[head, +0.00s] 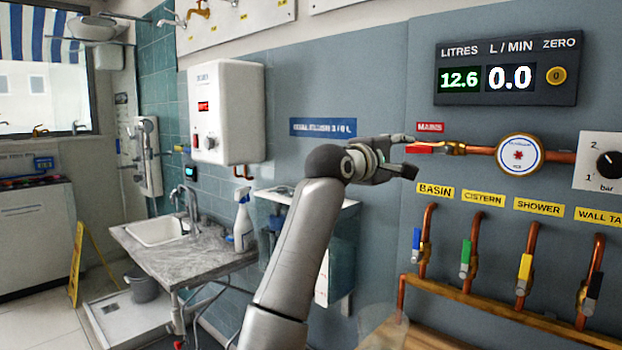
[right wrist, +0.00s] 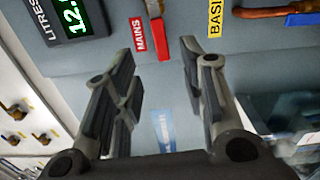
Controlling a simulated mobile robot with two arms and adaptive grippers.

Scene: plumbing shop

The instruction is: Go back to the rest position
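My right gripper (head: 408,156) is in the head view, raised in front of the grey wall panel. Its two fingers are apart with nothing between them. It is just left of the red mains lever (head: 428,149) and appears close to it; I cannot tell whether they touch. In the right wrist view the same gripper (right wrist: 160,92) shows its fingers spread, with the wall and labels beyond. My right arm rises from the bottom of the head view and bends at the wrist. My left gripper is not in view.
A meter display (head: 507,75) reads 12.6 litres and 0.0 L/min. A round gauge (head: 520,155) sits on the copper pipe. Several coloured valves, including a blue one (head: 417,240), are below right. A sink counter (head: 180,250) with a spray bottle (head: 243,222) stands left. A white heater (head: 226,112) hangs above.

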